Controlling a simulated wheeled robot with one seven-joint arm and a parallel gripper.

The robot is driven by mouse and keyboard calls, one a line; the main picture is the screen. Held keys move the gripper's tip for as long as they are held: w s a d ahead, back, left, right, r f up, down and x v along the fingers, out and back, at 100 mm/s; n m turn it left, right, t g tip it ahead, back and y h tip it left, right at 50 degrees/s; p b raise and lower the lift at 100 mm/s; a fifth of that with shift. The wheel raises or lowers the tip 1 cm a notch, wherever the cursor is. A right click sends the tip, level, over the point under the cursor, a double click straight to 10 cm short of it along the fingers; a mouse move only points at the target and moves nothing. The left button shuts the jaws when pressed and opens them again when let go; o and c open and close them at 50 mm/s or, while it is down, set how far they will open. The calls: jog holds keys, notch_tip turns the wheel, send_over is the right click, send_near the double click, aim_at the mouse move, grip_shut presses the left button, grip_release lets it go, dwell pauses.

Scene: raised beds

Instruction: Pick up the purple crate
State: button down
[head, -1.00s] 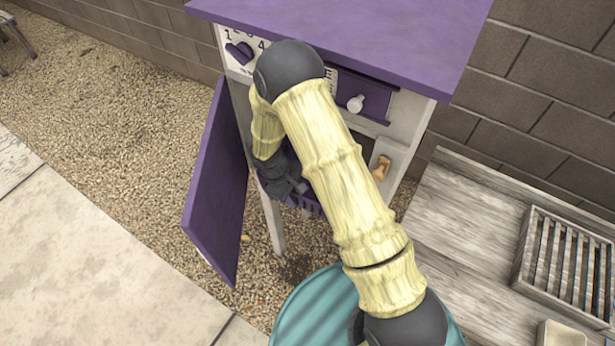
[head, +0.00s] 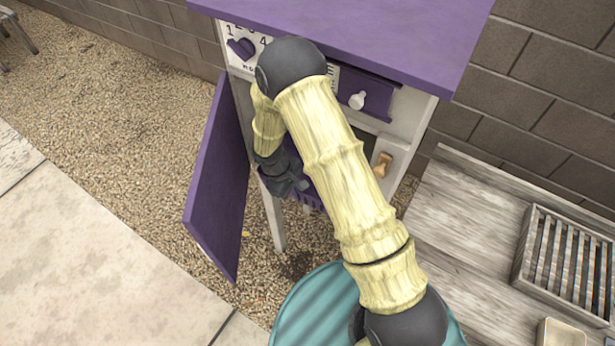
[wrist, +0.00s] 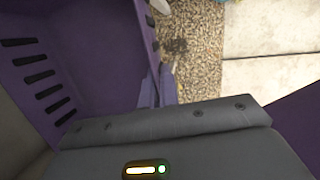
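The purple crate (head: 311,200) is at the open front of the play kitchen cabinet, mostly hidden behind my arm in the head view. In the wrist view the slotted purple crate (wrist: 100,40) fills the upper left. My gripper (head: 298,187) is at the crate's near side. In the wrist view my gripper's fingers (wrist: 158,84) are close together with the crate's wall edge between them. They look closed on that wall, though the contact is partly dark.
The purple cabinet door (head: 217,185) stands open at the left. A wooden bench (head: 460,235) with a slatted tray (head: 570,262) is at the right. Gravel and paving are clear at the left.

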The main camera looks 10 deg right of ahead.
notch_tip(320, 180, up, 10)
jog(key=shift+r+b, duration=0.1)
jog(key=shift+b, duration=1.05)
